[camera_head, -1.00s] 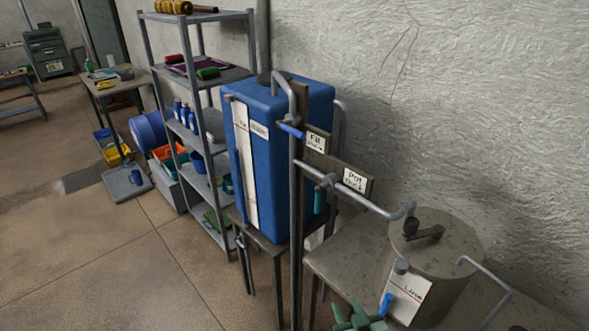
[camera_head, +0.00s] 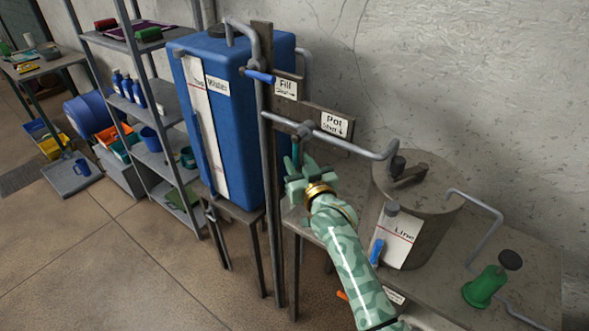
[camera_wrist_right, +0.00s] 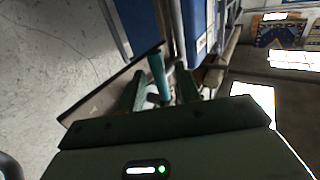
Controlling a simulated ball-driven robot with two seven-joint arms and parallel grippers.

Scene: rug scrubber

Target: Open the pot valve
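The pot valve's teal handle (camera_head: 295,154) hangs down from the grey pipe, left of the sign reading "Pot" (camera_head: 334,123). My right gripper (camera_head: 298,180), pale green, reaches up to the handle's lower end. In the right wrist view the teal handle (camera_wrist_right: 157,76) stands between the two spread fingers (camera_wrist_right: 158,92), with a gap visible on each side. The right gripper looks open, and contact with the handle cannot be made out. The pipe leads right to the grey metal pot (camera_head: 440,215). My left gripper is not in view.
The blue water tank (camera_head: 262,110) stands close left of the gripper. A blue fill lever (camera_head: 259,76) is above. The pot has its own blue lever (camera_head: 376,252) near my right forearm. Shelves (camera_head: 140,45) are further left.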

